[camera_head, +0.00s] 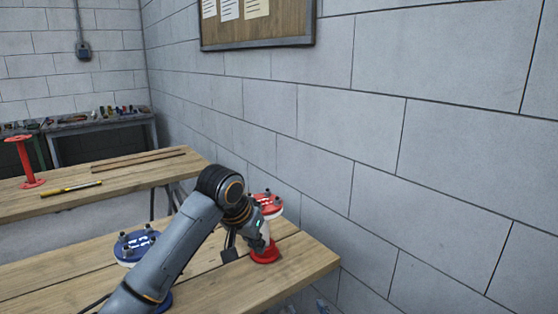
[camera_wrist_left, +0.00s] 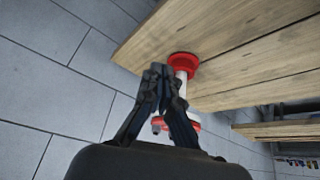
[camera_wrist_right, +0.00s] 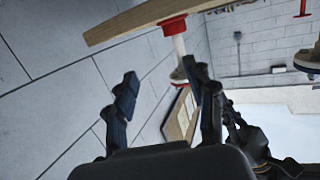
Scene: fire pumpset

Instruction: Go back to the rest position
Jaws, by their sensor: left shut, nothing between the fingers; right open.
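My left arm comes in from the lower left in the head view. My left gripper (camera_head: 230,253) points down beside the red-and-white flanged pipe piece (camera_head: 265,250) near the table's right end. In the left wrist view my left gripper (camera_wrist_left: 158,75) is shut, with its fingertips together and nothing between them. It partly hides the white pipe; touching or apart is unclear. My right gripper (camera_wrist_right: 160,76) is open and empty in the right wrist view, its fingers well apart. The same pipe piece (camera_wrist_right: 179,45) stands beyond it. I cannot make out the right gripper in the head view.
A blue flanged piece (camera_head: 135,245) stands on the front table (camera_head: 60,268), partly behind my left arm. A grey block wall (camera_head: 400,190) closes the right side. The back table (camera_head: 120,190) holds a red stand (camera_head: 28,165) and a yellow-handled tool (camera_head: 70,188).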

